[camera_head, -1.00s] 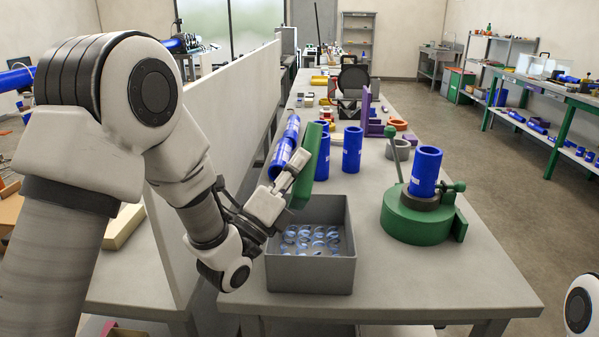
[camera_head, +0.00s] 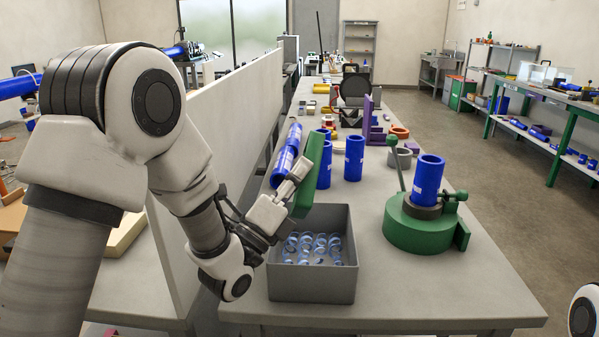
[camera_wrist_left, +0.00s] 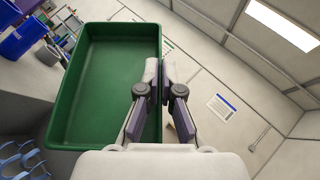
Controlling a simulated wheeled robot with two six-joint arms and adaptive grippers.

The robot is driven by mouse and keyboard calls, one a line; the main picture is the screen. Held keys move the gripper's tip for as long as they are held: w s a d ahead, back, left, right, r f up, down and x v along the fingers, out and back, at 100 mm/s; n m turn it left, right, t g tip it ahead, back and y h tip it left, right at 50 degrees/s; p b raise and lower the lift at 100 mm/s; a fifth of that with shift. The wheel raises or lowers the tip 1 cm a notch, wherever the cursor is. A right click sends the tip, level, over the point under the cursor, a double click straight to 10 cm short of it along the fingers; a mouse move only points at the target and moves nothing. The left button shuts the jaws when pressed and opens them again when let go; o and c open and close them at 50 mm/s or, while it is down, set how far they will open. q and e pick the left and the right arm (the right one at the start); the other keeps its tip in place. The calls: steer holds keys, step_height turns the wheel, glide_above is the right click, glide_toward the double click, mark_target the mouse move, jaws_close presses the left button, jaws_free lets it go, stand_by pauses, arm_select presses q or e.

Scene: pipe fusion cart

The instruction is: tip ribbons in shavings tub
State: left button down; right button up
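My left gripper (camera_head: 296,172) is shut on the rim of a green tray (camera_head: 319,181), above the far left part of the grey shavings tub. The tray is steeply tilted, nearly on edge. In the left wrist view the gripper (camera_wrist_left: 166,70) pinches one long wall of the tray (camera_wrist_left: 105,75), whose inside looks empty. The grey tub (camera_head: 312,285) stands on the bench near its front edge. Several pale blue ribbons (camera_head: 314,250) lie in it; some also show at the lower left of the left wrist view (camera_wrist_left: 22,160). My right gripper is out of view.
A green clamp fixture (camera_head: 416,232) holding an upright blue pipe (camera_head: 428,180) stands right of the tub. Blue pipes (camera_head: 354,158) stand behind the tub. A low pale partition (camera_head: 235,118) runs along the bench's left side. The bench's front right is clear.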

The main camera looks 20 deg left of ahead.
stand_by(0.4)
arm_select(q)
steer(key=shift+w+d+r+m+p, duration=0.2)
steer(key=shift+r+m+p, duration=0.1)
steer(key=shift+p, duration=0.1)
steer(key=shift+w+d+f+m+g+y+p, duration=0.15)
steer(key=shift+d+m+g+y+p, duration=0.4)
steer(key=shift+m+g+p, duration=1.4)
steer(key=shift+w+d+m+g+y+p, duration=0.2)
steer(key=shift+d+m+g+p, duration=0.7)
steer(key=shift+m+g+p, duration=1.1)
steer(key=shift+w+d+f+m+g+y+p, duration=0.1)
steer(key=shift+d+m+g+y+p, duration=0.45)
steer(key=shift+m+g+p, duration=1.4)
